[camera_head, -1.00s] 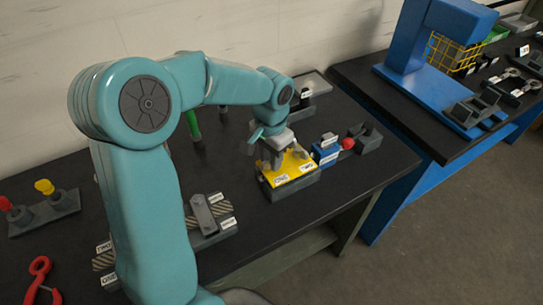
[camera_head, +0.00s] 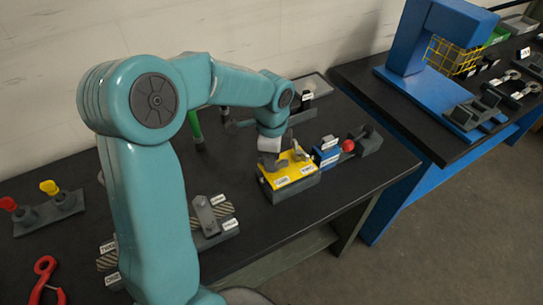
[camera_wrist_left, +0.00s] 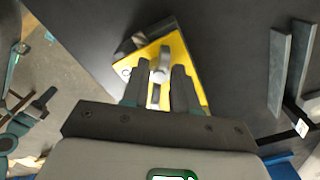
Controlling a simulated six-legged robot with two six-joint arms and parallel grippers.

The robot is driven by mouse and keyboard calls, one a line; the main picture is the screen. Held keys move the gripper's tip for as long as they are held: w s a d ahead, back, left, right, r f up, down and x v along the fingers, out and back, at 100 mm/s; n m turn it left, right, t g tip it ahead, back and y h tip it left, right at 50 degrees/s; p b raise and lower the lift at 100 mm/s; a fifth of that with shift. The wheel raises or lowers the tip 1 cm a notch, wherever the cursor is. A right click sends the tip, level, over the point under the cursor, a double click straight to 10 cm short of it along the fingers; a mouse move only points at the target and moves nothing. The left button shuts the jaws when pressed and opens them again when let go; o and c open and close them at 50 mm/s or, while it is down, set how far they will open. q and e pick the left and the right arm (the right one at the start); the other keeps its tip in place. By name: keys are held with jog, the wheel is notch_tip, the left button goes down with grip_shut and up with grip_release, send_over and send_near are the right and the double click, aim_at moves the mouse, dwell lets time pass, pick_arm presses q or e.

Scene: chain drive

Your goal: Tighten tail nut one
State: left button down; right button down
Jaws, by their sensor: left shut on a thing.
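A yellow plate (camera_head: 296,172) lies on a dark block (camera_head: 293,189) at the right part of the bench, with white labels on its front. My left gripper (camera_head: 271,163) points down over the left part of the plate and largely hides what it holds. In the left wrist view, the gripper (camera_wrist_left: 160,75) has its two dark fingers on either side of a grey metal nut (camera_wrist_left: 163,58), above the yellow plate (camera_wrist_left: 190,66). A second grey metal piece (camera_head: 300,153) stands on the plate right of the gripper. My right gripper is not in view.
A blue block (camera_head: 325,153) and a red ball (camera_head: 347,146) stand close right of the plate. A fixture with a grey bar (camera_head: 205,213) lies to the left. A blue press (camera_head: 415,50) stands on another bench. Bare bench lies in front of the plate.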

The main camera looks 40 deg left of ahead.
pick_arm(q)
jog(key=m, duration=0.3)
jog(key=shift+w+r+m+p, duration=0.15)
jog(key=shift+r+m+p, duration=0.1)
jog(key=shift+m+p, duration=0.15)
jog(key=m+p, duration=0.1)
jog(key=m, duration=0.2)
jog(key=shift+w+m, duration=0.1)
jog(key=shift+m, duration=0.2)
jog(key=m+p, duration=0.2)
jog(key=m, duration=0.4)
jog(key=shift+w, duration=0.15)
jog(key=m+p, duration=0.2)
jog(key=m, duration=0.2)
jog(key=shift+m, duration=0.4)
jog(key=m+p, duration=0.2)
jog(key=m, duration=0.3)
jog(key=shift+w+d+p, duration=0.1)
jog(key=shift+d+p, duration=0.05)
jog(key=shift+p, duration=0.25)
jog(key=shift+f+m, duration=0.1)
jog(key=shift+m, duration=0.2)
jog(key=shift+f, duration=0.1)
jog(key=c, duration=1.2)
grip_release()
